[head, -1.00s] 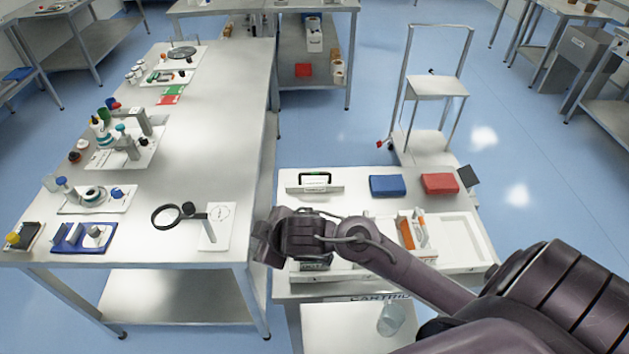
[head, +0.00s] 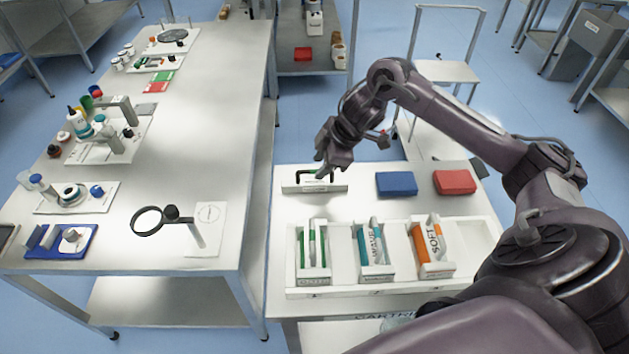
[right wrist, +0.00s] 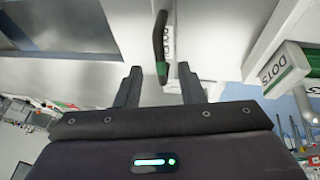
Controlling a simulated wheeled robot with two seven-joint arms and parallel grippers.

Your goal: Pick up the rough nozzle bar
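A white bar with a black arched handle (head: 300,187) lies at the back left of the cart top; I cannot read its label as rough. My right gripper (head: 322,171) is just above this bar, pointing down at the handle and hiding part of it. In the right wrist view, the handle (right wrist: 159,38), with a green patch, shows between the two spread fingers of the gripper (right wrist: 158,82). The gripper is open and does not hold the handle. My left gripper is out of view.
In front of the bar, a white tray (head: 345,289) holds a green cartridge (head: 301,250), a teal cartridge (head: 378,243) and an orange cartridge (head: 426,242). A blue block (head: 396,184) and a red block (head: 455,182) lie to the right. A steel bench (head: 190,165) stands left.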

